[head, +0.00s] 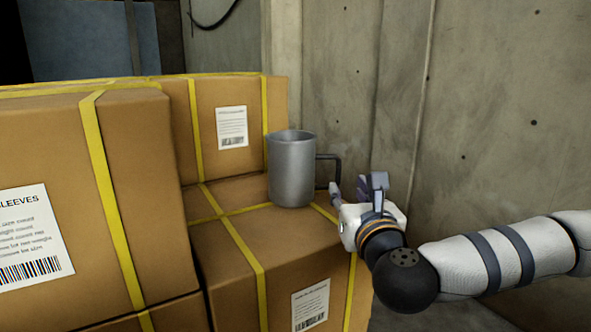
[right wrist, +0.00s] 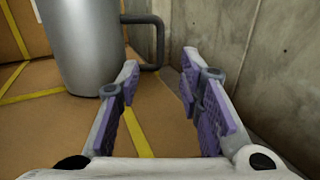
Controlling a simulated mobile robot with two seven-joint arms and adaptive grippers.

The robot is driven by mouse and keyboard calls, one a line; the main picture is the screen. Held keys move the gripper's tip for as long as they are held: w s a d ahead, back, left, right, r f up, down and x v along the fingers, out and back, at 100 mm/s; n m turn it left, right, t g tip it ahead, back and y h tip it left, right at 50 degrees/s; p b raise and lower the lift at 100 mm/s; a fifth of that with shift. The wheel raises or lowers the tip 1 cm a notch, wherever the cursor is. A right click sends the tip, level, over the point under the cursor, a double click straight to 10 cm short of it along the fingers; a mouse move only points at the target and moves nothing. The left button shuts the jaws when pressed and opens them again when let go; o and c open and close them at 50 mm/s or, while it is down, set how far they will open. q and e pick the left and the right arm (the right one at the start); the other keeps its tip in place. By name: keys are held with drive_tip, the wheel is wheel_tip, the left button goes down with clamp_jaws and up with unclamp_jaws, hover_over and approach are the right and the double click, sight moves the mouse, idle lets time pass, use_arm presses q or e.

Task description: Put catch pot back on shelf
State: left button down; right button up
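The catch pot is a grey metal mug-like pot (head: 291,170) with a dark angular handle (head: 328,168) on its right. It stands upright on top of a cardboard box (head: 268,240). My right gripper (head: 352,190) is just right of the handle, in front of the concrete wall. In the right wrist view the pot (right wrist: 88,45) is at the upper left and its handle (right wrist: 157,42) lies ahead of the fingers. The purple-padded fingers (right wrist: 165,85) are apart with nothing between them. My left gripper is not in view. No shelf can be made out.
Taller yellow-strapped boxes stand behind the pot (head: 240,125) and at the left (head: 60,200). A concrete wall (head: 490,110) rises close behind and to the right of my right gripper. A blue-grey panel (head: 95,40) is at the back left.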

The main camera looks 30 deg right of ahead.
sight(338, 172)
drive_tip(key=x, duration=0.9)
drive_tip(key=shift+w+d+r, duration=0.1)
drive_tip(key=shift+w+r, duration=0.15)
drive_tip(key=shift+w, duration=0.05)
clamp_jaws()
